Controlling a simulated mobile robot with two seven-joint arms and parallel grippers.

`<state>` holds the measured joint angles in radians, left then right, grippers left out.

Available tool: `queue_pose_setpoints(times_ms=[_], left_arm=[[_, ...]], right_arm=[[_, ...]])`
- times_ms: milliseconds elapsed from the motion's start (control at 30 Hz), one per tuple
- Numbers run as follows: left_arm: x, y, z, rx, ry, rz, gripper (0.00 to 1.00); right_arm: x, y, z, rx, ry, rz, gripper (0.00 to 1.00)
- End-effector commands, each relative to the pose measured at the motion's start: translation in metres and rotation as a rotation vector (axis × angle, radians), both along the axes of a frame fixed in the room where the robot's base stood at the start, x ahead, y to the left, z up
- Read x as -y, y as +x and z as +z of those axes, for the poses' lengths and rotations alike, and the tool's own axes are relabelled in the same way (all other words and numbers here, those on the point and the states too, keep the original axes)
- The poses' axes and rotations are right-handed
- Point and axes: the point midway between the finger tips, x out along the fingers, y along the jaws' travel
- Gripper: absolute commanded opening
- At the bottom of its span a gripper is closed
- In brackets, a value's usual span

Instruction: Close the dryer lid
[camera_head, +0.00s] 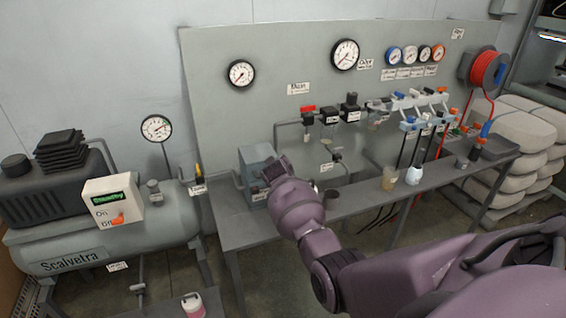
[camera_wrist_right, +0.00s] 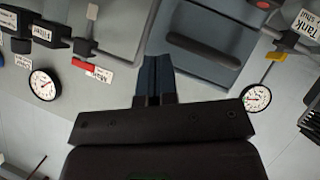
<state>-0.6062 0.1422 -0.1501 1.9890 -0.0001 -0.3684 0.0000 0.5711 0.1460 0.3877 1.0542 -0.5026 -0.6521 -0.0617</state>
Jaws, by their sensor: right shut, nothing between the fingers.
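The dryer appears to be the grey box (camera_head: 256,157) at the left end of the workbench in the head view. My right arm reaches in from the lower right and its hand covers part of the box front. In the right wrist view, a grey panel (camera_wrist_right: 208,22) with a dark bar handle (camera_wrist_right: 204,50) is close beside my right gripper (camera_wrist_right: 155,60). The gripper's dark blue fingers are together and empty. I cannot tell whether they touch the panel, or how far the lid is open. My left gripper is not in view.
The workbench (camera_head: 345,205) runs to the right with a beaker (camera_head: 390,178) and a white-blue bottle (camera_head: 414,174) on it. A gauge panel (camera_head: 290,60) stands behind. A compressor tank (camera_head: 110,240) with a switch box (camera_head: 112,201) is at left.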

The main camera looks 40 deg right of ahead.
Motion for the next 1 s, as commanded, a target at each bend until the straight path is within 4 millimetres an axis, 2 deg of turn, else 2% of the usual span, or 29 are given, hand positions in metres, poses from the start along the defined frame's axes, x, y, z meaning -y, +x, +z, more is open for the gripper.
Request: queue_pose_setpoints(times_ms=[33,233,500,1000], left_arm=[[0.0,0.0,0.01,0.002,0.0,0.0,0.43],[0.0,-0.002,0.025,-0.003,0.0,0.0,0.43],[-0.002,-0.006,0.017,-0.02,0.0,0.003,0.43],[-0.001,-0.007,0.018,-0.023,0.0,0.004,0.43]], right_arm=[[0.001,0.001,0.011,0.0,-0.001,0.001,0.0],[0.005,0.002,0.033,0.001,0.0,0.002,0.0],[-0.002,-0.024,0.046,0.003,0.0,0.003,0.0],[-0.013,-0.069,0.078,0.003,0.0,0.003,0.0]])
